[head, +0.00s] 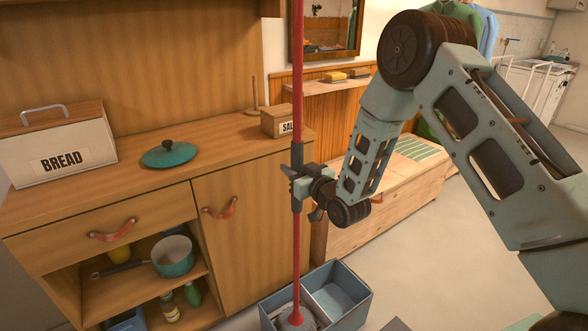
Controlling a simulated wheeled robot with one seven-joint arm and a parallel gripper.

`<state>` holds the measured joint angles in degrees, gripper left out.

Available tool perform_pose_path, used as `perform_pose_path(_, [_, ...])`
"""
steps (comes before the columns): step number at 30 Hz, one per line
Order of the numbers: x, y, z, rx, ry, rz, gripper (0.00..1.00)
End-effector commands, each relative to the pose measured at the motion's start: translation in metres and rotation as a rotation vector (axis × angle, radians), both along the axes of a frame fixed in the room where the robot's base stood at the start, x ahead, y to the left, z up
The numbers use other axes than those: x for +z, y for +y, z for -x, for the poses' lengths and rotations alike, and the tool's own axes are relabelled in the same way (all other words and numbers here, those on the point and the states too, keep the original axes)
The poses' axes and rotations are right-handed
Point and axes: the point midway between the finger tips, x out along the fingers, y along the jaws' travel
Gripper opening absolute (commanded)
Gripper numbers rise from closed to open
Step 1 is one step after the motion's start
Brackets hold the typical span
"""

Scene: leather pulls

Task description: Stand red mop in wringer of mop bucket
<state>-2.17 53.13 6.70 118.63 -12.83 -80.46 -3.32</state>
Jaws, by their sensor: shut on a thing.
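The red mop (297,227) stands upright, its long pole running from the top of the head view down to the floor area. My gripper (297,176) is shut on the pole about halfway up the picture. The mop's lower end (296,316) flares out and shows over the left compartment of a blue-grey two-part bucket (362,299) on the floor. The bucket's right compartment looks empty. The bottom of the mop head is cut off by the picture edge, so I cannot tell whether it rests on anything.
A wooden cabinet (243,240) stands left of the mop, with a bread box (58,148), a teal lid (169,153) and a salt box (281,121) on top. A teal pot (173,256) sits on its open shelf. A wooden bench (400,190) is behind my arm.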

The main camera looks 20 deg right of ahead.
Motion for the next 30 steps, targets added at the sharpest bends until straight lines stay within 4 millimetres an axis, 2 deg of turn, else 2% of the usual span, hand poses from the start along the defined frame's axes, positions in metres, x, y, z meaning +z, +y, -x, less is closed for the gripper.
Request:
perform_pose_path(17, [-0.005, 0.0, 0.001, -0.001, 0.006, 0.001, 0.0])
perform_pose_path(30, [0.009, 0.0, 0.0, 0.0, 0.001, 0.0, 0.0])
